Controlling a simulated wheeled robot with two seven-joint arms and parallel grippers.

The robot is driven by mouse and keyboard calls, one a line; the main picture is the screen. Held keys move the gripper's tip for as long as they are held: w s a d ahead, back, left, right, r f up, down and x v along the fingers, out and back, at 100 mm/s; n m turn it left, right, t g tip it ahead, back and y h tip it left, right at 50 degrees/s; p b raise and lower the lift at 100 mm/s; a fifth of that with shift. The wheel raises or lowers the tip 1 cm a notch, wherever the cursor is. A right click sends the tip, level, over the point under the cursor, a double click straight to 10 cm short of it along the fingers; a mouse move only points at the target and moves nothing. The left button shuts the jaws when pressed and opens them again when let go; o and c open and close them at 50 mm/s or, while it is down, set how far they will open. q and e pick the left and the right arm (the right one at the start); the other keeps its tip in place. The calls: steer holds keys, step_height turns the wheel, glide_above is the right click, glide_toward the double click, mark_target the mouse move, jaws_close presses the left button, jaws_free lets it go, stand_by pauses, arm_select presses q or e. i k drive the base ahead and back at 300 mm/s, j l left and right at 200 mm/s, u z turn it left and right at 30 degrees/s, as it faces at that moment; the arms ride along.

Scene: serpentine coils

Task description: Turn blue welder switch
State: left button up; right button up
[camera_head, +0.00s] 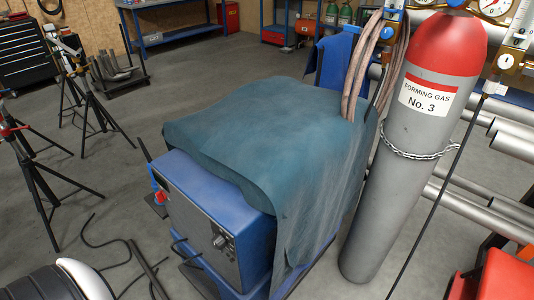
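A blue welder (185,185) stands on the floor in the middle, with its dark front panel facing the lower left. A teal cloth (255,130) drapes over its top and right side and covers the upper edge. A small round dark knob (220,241) with pale markings is at the right of the front panel. A small red part (161,197) sits at the left edge of the welder; I cannot tell what it is. No part is clearly readable as a power switch. Neither of my grippers is in view.
A tall grey cylinder with a red top (425,150) stands right of the welder, chained near pipes (485,210). Black tripod stands (85,100) are at left. Cables (105,245) lie on the floor before the welder. Open floor (215,75) lies behind.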

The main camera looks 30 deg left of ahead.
mark_target(160, 195)
steer(key=u, duration=1.1)
